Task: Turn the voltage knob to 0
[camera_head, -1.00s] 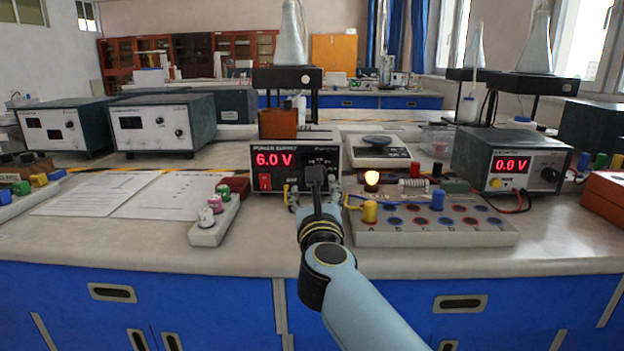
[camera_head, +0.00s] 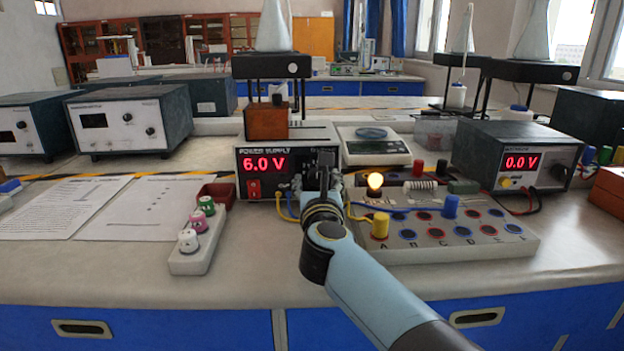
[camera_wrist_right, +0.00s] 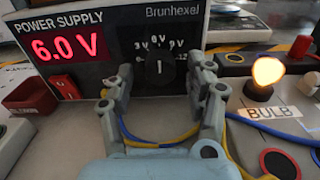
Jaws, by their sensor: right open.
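The power supply (camera_head: 253,185) stands on the bench with a red display reading 6.0 V; it also shows in the right wrist view (camera_wrist_right: 95,27). Its black voltage knob (camera_wrist_right: 160,69) is on the right of its front panel, with a pale mark that looks close to upright and printed volt values around it. My right gripper (camera_wrist_right: 158,92) is open, with one finger on each side of the knob and a little below it; I see no clear contact. In the head view my right gripper (camera_head: 325,180) covers the knob. My left gripper is not in view.
Blue and yellow wires (camera_wrist_right: 160,141) run below the knob between my fingers. A board (camera_head: 440,243) with a lit bulb (camera_head: 375,181) stands close on the right. A white strip with knobs (camera_head: 190,261) is on the left. A meter (camera_head: 510,160) reads 0.0 V.

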